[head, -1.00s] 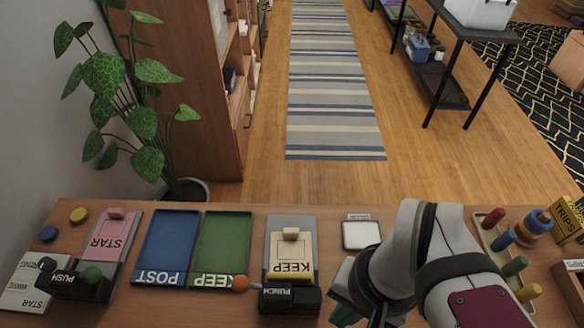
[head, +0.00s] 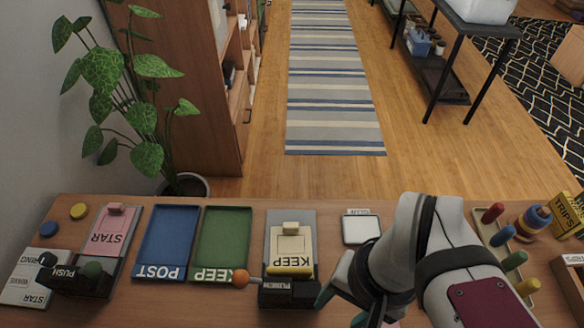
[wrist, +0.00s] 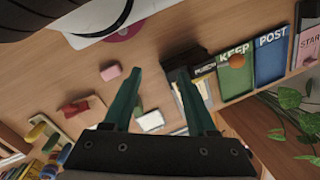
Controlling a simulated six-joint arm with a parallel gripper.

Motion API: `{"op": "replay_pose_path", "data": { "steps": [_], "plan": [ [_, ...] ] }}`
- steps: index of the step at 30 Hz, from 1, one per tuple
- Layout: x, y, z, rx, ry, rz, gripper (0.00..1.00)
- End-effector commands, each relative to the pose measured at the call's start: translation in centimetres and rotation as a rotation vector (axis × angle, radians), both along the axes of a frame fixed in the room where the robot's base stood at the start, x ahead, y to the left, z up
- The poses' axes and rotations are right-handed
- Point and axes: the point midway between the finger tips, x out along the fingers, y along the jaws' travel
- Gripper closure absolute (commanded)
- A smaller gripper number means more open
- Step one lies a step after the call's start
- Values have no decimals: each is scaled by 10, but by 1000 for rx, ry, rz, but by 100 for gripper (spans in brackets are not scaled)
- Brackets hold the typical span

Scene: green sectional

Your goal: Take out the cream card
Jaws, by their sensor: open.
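The cream card (head: 291,247) marked KEEP lies on a grey plate (head: 277,219) behind the black punch (head: 290,295) in the head view. A cream tab (head: 291,228) stands at its far end. My gripper (head: 340,309) is open, right of the punch and lower than the card in the picture. In the wrist view my gripper's two teal fingers (wrist: 157,72) are apart with nothing between them. The punch (wrist: 203,69) shows beyond the right finger there, and that finger hides most of the card's area.
An orange knob (head: 240,279) sticks out left of the punch. The green KEEP tray (head: 222,237), blue POST tray (head: 167,240) and pink STAR card (head: 108,238) lie further left. A small white-topped square (head: 360,229) stands right of the card. Colored pegs (head: 515,260) stand at right.

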Motion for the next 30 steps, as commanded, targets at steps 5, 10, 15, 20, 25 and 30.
{"op": "replay_pose_path", "data": {
  "steps": [5,10,15,20,25,30],
  "plan": [
    [13,1,3,-11,14,-52,43],
    [116,21,7,-95,68,-478,43],
    [205,64,-26,-148,71,-892,43],
    [232,82,-49,-158,65,-1044,43],
    [231,81,-95,-160,68,-1051,43],
    [232,81,-136,-158,67,-1052,43]
  ]
}}
